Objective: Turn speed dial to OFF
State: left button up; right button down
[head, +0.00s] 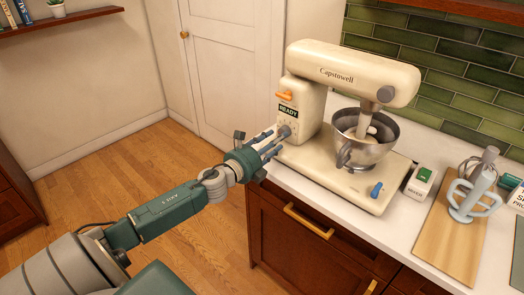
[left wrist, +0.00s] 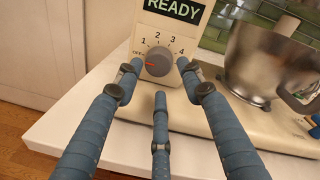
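The speed dial (left wrist: 158,62) is a round grey knob on the cream stand mixer (head: 300,102), below a panel reading READY. In the left wrist view, its red mark is on its left side, toward the OFF label; numbers 1 to 4 arc over it. The dial also shows in the head view (head: 285,131). My left gripper (head: 274,140) is at the mixer's front, its blue fingers pointing at the dial. In the left wrist view my left gripper (left wrist: 160,72) is open, with fingertips either side of the dial and a third below. I cannot tell whether they touch it. My right gripper is out of view.
A steel bowl (head: 370,149) sits under the mixer head. An orange lever (head: 284,95) is above the READY panel and a blue knob (head: 376,190) is on the base. A green-switched box (head: 421,181) and a wooden board (head: 450,240) lie to the right.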

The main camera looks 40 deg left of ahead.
pick_arm(q)
jog(key=s, duration=0.9)
jog(key=shift+r, duration=0.15)
